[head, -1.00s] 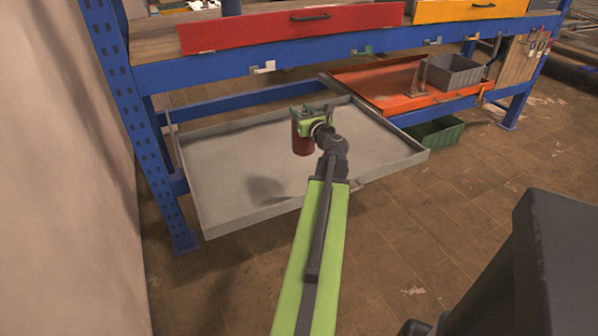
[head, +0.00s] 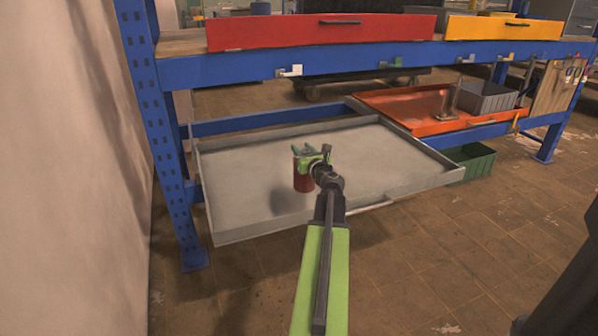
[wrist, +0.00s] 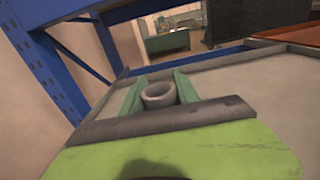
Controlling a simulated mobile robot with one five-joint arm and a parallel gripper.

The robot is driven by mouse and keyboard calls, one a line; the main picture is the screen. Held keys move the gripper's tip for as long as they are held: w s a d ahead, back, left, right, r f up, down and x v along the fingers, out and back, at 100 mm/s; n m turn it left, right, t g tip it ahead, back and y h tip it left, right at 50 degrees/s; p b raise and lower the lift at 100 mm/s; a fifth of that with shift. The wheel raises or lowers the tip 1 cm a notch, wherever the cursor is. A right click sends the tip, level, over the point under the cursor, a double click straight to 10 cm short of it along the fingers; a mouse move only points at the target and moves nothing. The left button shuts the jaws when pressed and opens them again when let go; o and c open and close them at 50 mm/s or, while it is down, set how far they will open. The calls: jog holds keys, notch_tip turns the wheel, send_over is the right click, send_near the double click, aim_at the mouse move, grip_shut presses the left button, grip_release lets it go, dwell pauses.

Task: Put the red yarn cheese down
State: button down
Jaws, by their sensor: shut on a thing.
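The red yarn cheese (head: 303,178) is a dark red cylinder, upright, in the head view over the grey tray. My gripper (head: 308,154) is shut on its upper part, with green fingers around it. In the wrist view, the pale hollow top of the yarn cheese (wrist: 159,95) shows between the green fingers; its red side is hidden there. A shadow lies on the tray to the lower left of it and seems apart from its base, so it looks held above the tray floor. The exact height is hard to tell.
The grey tray (head: 236,235) with low walls juts from a blue rack (head: 168,140), and its floor is otherwise bare. Right of it is an orange tray (head: 400,101) with a metal stand and a grey bin (head: 487,100). A green bin (head: 476,161) sits below. A wall is at left.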

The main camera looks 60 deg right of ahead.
jog(key=f+b, duration=0.1)
jog(key=w+f+b, duration=0.1)
jog(key=f+b, duration=0.1)
jog(key=w+f+b, duration=0.1)
jog(key=f, duration=0.1)
jog(key=shift+a+f+b, duration=0.25)
jog(key=shift+b, duration=0.1)
jog(key=c, duration=0.9)
grip_release()
